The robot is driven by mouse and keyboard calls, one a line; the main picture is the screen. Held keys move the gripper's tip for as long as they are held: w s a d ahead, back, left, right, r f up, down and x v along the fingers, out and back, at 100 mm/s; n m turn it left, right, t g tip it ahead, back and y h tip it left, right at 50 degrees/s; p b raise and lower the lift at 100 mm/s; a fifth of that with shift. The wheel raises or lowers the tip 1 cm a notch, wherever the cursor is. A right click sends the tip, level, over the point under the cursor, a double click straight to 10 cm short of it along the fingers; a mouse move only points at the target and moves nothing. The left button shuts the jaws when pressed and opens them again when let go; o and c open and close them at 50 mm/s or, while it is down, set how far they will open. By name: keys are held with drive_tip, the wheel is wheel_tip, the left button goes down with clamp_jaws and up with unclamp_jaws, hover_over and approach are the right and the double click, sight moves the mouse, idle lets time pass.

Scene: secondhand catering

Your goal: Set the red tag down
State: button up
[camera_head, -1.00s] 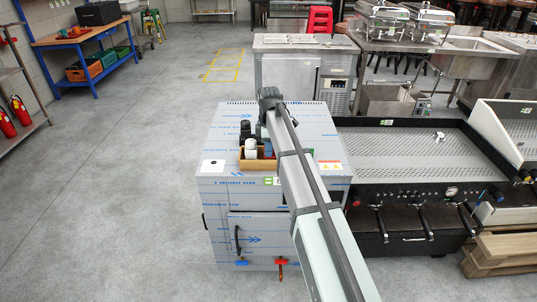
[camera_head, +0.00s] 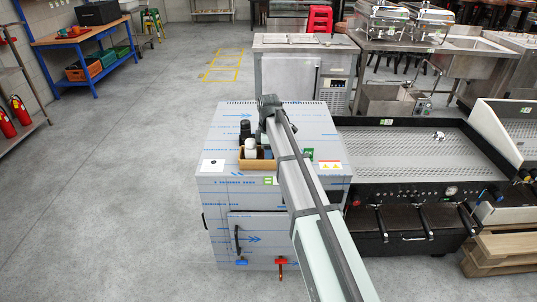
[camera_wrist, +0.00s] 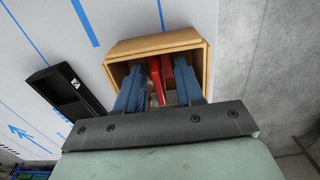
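In the wrist view, my gripper (camera_wrist: 160,88) reaches down into a small wooden box (camera_wrist: 110,75) on top of the film-covered steel machine (camera_head: 215,190). Its two blue fingers stand apart. Narrow red shapes (camera_wrist: 155,80) show between them, probably the red tag. I cannot tell whether the fingers press on the red or whether it rests on the box floor. In the head view my arm hides the gripper, and the box (camera_head: 256,164) shows only in part.
Dark and white-topped containers (camera_head: 247,138) stand at the box's back left in the head view. A griddle-like unit (camera_head: 420,150) stands right of the machine; open floor (camera_head: 110,200) lies left.

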drive_tip(key=shift+r, duration=0.1)
wheel_tip(320, 180, up, 12)
idle(0.6)
drive_tip(key=shift+d, duration=0.1)
